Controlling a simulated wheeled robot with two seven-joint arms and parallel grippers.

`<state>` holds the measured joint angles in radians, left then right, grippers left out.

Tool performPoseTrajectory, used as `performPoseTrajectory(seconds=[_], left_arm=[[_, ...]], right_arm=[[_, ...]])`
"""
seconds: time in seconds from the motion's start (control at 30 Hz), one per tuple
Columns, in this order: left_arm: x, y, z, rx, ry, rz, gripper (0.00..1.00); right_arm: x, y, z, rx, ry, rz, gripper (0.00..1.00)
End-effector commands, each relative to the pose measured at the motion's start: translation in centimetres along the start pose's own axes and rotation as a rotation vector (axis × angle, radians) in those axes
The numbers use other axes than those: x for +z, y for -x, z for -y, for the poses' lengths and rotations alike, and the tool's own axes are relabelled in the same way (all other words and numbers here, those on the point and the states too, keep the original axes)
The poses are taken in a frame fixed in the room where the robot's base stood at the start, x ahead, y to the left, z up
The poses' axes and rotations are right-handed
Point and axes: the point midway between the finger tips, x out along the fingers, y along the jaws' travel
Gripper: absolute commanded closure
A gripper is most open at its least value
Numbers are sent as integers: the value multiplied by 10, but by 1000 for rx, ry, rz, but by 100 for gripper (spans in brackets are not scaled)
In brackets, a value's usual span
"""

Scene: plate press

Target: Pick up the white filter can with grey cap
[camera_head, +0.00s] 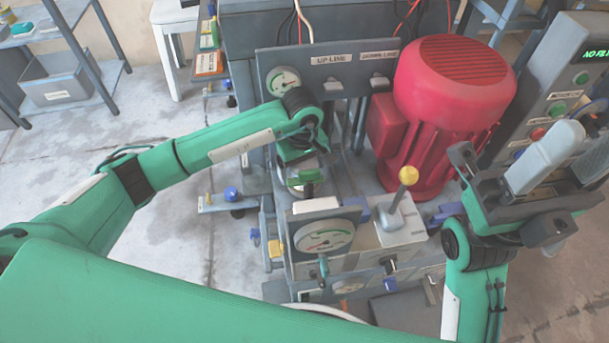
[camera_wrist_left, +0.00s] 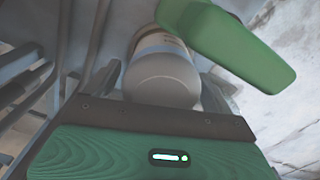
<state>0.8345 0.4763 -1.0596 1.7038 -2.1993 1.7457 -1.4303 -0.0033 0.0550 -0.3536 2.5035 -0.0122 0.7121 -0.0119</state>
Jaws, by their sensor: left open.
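The white filter can with its grey cap (camera_wrist_left: 163,78) shows in the left wrist view, its round pale end facing the camera. My left gripper (camera_wrist_left: 160,92) is open, with one dark finger on each side of the can. I cannot tell whether either finger touches it. A rounded green part (camera_wrist_left: 228,45) covers the can's upper right side. In the head view my left gripper (camera_head: 304,165) reaches down at the machine behind the front gauge, and the can is mostly hidden there.
A big red motor (camera_head: 445,100) stands right of my left gripper. A front gauge (camera_head: 325,236) and a yellow-knobbed lever (camera_head: 406,180) stand close before it. A gauge panel (camera_head: 340,62) rises behind. A button panel (camera_head: 560,100) is at the right.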

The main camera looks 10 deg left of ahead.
Motion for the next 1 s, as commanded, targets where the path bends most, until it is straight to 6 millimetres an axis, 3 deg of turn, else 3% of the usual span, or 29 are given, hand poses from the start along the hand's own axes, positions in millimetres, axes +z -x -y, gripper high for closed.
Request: performPoseTrajectory(seconds=[0.1, 0.33, 0.63, 1.0], left_arm=[[0, -9, 0, 1, 0, 1, 14], [0, -9, -1, 2, -1, 0, 14], [0, -9, -1, 2, -1, 0, 70], [0, -2, -1, 3, -1, -1, 69]], right_arm=[[0, 0, 2, -2, -7, -10, 52], [1, -2, 2, -2, -8, -9, 52], [0, -2, 2, -2, -8, -9, 52], [0, -5, 2, -1, -7, -12, 52]])
